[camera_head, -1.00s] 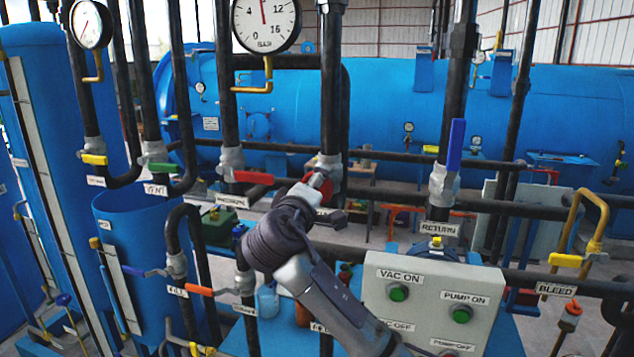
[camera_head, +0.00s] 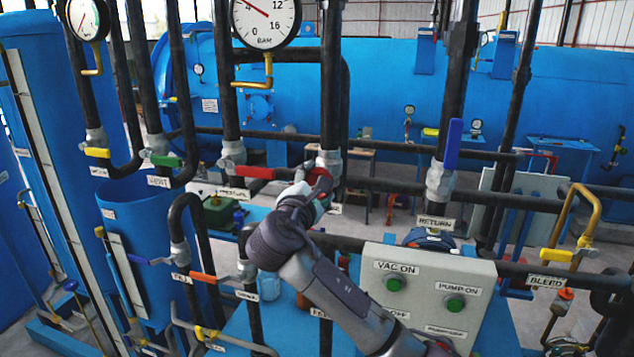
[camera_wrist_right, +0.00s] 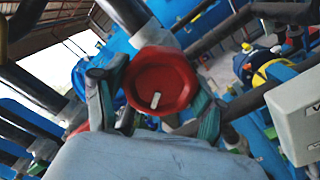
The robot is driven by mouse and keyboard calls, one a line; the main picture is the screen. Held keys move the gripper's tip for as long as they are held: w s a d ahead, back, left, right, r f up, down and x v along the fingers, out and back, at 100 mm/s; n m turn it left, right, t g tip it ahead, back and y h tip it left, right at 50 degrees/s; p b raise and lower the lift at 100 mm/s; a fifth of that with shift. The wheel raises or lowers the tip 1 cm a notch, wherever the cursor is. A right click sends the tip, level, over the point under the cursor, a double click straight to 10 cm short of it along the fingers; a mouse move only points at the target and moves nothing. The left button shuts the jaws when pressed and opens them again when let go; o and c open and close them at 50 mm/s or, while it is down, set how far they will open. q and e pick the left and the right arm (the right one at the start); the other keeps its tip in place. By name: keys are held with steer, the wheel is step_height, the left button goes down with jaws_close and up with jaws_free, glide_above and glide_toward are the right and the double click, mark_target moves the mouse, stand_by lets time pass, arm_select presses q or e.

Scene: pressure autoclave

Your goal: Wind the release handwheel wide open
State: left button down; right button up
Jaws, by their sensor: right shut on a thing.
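The red release handwheel (camera_head: 321,180) sits on a dark vertical pipe, right of the red lever valve, in the head view. My right gripper (camera_head: 314,186) is shut on it, and the gripper partly hides the wheel. In the right wrist view the round, lobed handwheel (camera_wrist_right: 162,80) faces me with a short white mark below its centre. The right gripper's fingers (camera_wrist_right: 158,105) lie on either side of its rim. My left gripper is in neither view.
A pressure gauge (camera_head: 265,18) hangs above, its needle pointing up and left. A red lever (camera_head: 257,173) is close at left, a blue lever (camera_head: 453,144) farther right. A grey button box (camera_head: 428,292) stands below right, near my forearm. Pipes crowd the space around.

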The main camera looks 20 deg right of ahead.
steer(key=n, duration=0.6)
steer(key=shift+f+n, duration=0.15)
steer(key=shift+n, duration=0.15)
steer(key=n, duration=0.4)
steer(key=shift+f+n, duration=0.1)
steer(key=shift+n, duration=0.2)
steer(key=o, duration=1.1)
steer(key=shift+o, duration=0.2)
steer(key=shift+r, duration=0.2)
steer(key=v, duration=1.2)
